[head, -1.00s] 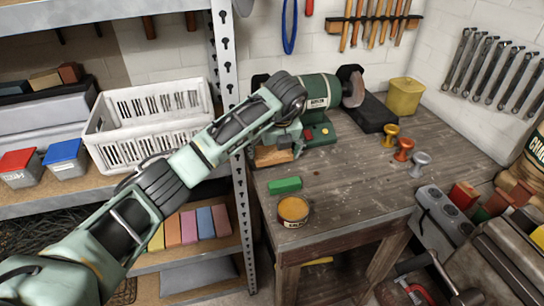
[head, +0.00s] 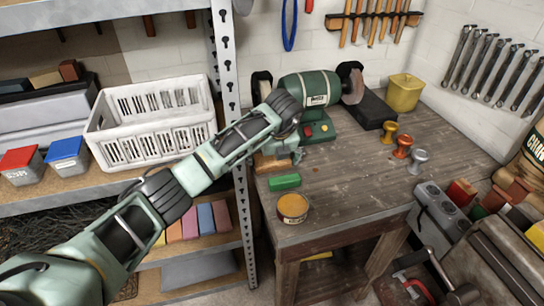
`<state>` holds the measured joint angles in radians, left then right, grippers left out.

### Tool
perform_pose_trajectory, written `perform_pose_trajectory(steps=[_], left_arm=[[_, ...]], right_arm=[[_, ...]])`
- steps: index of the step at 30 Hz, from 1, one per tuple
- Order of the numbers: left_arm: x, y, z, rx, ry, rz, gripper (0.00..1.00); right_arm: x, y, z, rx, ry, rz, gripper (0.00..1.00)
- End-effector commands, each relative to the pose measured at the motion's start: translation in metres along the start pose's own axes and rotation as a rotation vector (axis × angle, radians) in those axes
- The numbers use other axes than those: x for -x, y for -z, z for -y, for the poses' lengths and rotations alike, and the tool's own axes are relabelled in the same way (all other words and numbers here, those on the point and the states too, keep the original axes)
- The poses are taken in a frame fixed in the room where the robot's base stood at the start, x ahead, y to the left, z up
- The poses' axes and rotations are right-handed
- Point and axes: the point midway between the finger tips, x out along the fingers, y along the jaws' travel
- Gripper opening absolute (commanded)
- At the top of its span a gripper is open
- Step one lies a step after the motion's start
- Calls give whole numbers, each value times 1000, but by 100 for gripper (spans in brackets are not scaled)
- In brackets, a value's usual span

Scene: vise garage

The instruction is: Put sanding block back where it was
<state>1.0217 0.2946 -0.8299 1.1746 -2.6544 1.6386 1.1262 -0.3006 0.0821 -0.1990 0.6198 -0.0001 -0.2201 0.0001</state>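My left gripper (head: 284,153) is low over the back left of the workbench, in front of the bench grinder. A tan wooden block (head: 270,164), which may be the sanding block, shows right under and beside the gripper. The gripper and wrist partly cover it. I cannot tell whether the fingers are shut on it or only next to it. A green block (head: 284,182) lies flat on the bench just in front, apart from the gripper. My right gripper is not in view.
The green bench grinder (head: 309,92) stands behind the gripper. A round orange-topped tin (head: 292,208) sits near the bench's front left. A metal shelf post (head: 227,60) is close on the left. The workbench (head: 360,185) is clear in the middle. Several coloured blocks (head: 206,218) stand on the lower shelf.

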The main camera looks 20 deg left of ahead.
Motion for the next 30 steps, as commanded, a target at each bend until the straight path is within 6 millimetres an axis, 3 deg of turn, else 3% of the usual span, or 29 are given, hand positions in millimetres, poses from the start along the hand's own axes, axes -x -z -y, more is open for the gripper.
perform_pose_trajectory(steps=[8,21,30], left_arm=[[6,-1,0,0,2,2,93],[91,-1,1,1,3,5,93],[121,-1,0,0,0,0,93]], right_arm=[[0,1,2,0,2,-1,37],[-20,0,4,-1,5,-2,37],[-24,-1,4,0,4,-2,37]])
